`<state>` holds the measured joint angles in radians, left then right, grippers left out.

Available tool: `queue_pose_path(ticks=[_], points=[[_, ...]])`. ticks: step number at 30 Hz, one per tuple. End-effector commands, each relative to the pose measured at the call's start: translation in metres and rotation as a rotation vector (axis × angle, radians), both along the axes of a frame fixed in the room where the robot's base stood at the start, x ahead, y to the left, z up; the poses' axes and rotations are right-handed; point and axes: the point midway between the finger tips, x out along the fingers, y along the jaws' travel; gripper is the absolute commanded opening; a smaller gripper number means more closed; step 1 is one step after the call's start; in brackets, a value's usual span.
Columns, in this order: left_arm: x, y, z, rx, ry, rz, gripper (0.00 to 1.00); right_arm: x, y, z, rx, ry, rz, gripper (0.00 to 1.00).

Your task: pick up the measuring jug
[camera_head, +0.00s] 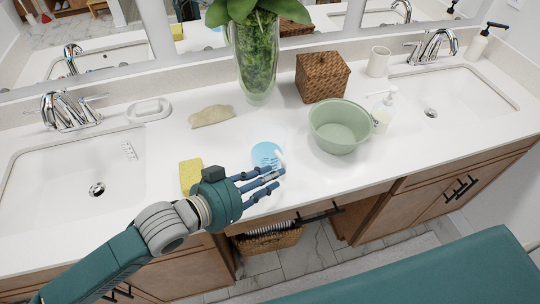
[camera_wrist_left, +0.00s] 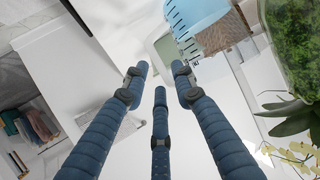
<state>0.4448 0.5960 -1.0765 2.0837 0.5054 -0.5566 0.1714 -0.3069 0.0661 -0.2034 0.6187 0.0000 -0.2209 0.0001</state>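The measuring jug is a light blue, see-through vessel (camera_head: 266,153) standing on the white counter near its front edge, left of the green bowl. In the left wrist view the blue jug (camera_wrist_left: 200,25) shows at the top with dark scale marks on its side. My left gripper (camera_head: 270,178) is just in front of the jug in the head view, its blue fingers covering a little of the jug's near side. The fingers are spread apart with nothing between them in the left wrist view (camera_wrist_left: 160,78). I cannot tell whether a fingertip touches the jug. My right gripper is not seen.
A green bowl (camera_head: 339,127) and a soap dispenser (camera_head: 382,112) stand right of the jug. A yellow sponge (camera_head: 191,176) lies left, beside my gripper. A plant vase (camera_head: 257,65), a woven box (camera_head: 322,77) and a beige piece (camera_head: 211,116) are behind. Sinks lie on both sides.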

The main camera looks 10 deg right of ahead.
Motion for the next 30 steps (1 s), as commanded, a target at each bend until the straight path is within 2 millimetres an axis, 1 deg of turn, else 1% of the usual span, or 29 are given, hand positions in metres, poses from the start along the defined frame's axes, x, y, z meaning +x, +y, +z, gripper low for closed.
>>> queue_pose_path(ticks=[2, 7, 12, 20, 23, 24, 30], points=[[0.002, -0.006, -0.001, -0.001, 0.001, -0.001, 0.26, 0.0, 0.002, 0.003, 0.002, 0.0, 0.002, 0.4], [0.01, -0.027, -0.008, -0.001, 0.001, -0.001, 0.26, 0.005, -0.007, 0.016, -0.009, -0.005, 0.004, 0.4], [0.019, -0.043, -0.019, 0.0, 0.001, 0.0, 0.26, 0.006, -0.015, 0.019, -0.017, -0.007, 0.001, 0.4], [0.02, -0.045, -0.021, 0.001, 0.0, 0.0, 0.26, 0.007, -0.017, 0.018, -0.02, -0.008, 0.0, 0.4], [0.02, -0.045, -0.021, 0.001, 0.0, 0.0, 0.08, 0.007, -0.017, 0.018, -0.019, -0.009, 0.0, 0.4], [0.02, -0.045, -0.021, 0.001, 0.0, 0.0, 0.01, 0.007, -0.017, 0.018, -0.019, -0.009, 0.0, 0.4], [0.021, -0.045, -0.019, -0.003, -0.004, -0.001, 0.0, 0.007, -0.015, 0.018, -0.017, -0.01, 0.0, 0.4]])
